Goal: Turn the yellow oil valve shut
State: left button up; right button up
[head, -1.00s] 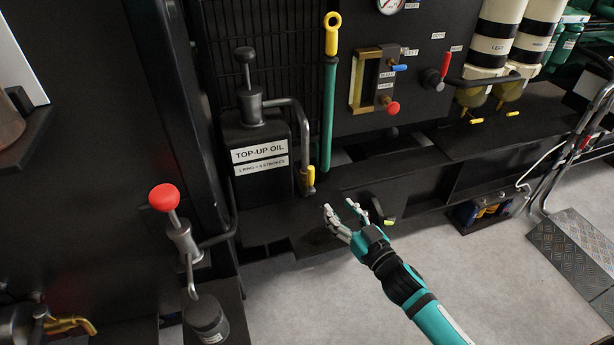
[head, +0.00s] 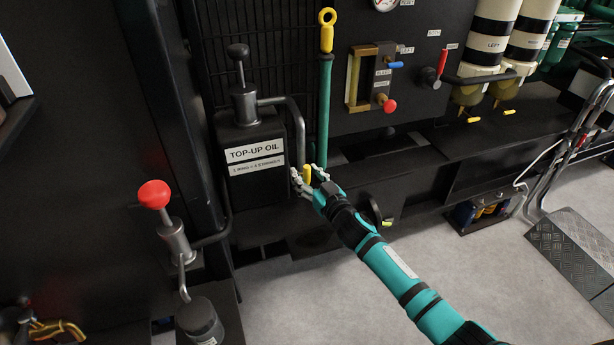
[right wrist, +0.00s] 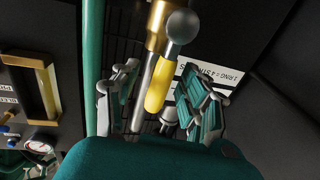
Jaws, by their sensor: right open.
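The yellow oil valve handle (head: 306,173) hangs at the lower end of the grey pipe from the top-up oil can (head: 252,150). In the right wrist view the yellow handle (right wrist: 160,88) points along the pipe below a brass body (right wrist: 157,22) and a grey ball. My right gripper (head: 307,178) is open, with one finger on each side of the handle. In the right wrist view its fingers (right wrist: 163,95) stand apart around the handle and pipe; contact cannot be told. My left gripper is not in view.
A green rod with a yellow ring top (head: 326,95) stands close right of the valve. A red-knobbed pump (head: 154,195) is at the left. A panel with a sight glass (head: 366,80) is at the upper right.

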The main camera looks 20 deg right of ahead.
grip_shut()
jog(key=shift+w+a+f, duration=0.1)
jog(key=shift+f, duration=0.05)
dwell(0.5)
